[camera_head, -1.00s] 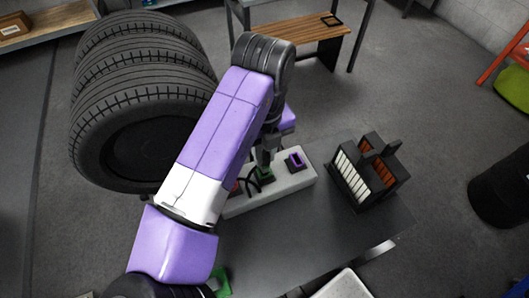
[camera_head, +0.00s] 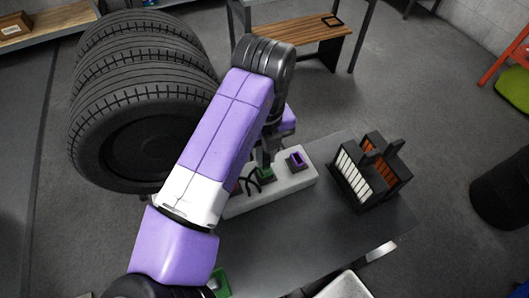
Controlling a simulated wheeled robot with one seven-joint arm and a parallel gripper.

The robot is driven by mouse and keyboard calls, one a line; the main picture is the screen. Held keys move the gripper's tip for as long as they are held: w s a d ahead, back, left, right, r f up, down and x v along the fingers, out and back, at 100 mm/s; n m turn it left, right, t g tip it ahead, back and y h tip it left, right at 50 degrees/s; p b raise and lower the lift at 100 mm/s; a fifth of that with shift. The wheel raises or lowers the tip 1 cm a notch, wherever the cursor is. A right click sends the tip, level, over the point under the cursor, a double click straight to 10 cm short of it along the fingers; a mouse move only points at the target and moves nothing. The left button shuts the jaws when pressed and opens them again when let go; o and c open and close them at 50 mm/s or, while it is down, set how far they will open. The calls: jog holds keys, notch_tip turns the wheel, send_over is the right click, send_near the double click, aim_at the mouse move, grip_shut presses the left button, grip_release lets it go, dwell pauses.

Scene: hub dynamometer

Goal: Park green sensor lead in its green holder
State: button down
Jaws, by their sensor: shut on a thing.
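My gripper (camera_head: 264,163) points down over the white block (camera_head: 240,207), partly hidden behind my own arm. It is shut on the green sensor lead, of which only a small green part (camera_head: 266,174) shows low at the fingertips, at the block's top. I cannot tell lead from socket there, nor whether the lead is seated. A black cable (camera_head: 250,184) curves beside it. Another green piece (camera_head: 221,283) shows at the lower edge beside my arm; it may be the green holder, mostly hidden.
A purple-rimmed socket (camera_head: 298,160) sits on the block, right of my gripper. A dark rack with white and orange slats (camera_head: 352,180) stands right on the grey table (camera_head: 325,222). Large tyres (camera_head: 140,110) stand at left. The table's front middle is clear.

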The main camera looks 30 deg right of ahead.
jog(key=shift+f+b, duration=0.65)
jog(key=shift+f, duration=0.2)
dwell(0.3)
jog(key=c, duration=1.3)
grip_release()
jog(key=shift+o, duration=0.2)
jog(key=shift+r, duration=0.1)
jog(key=shift+r, duration=3.9)
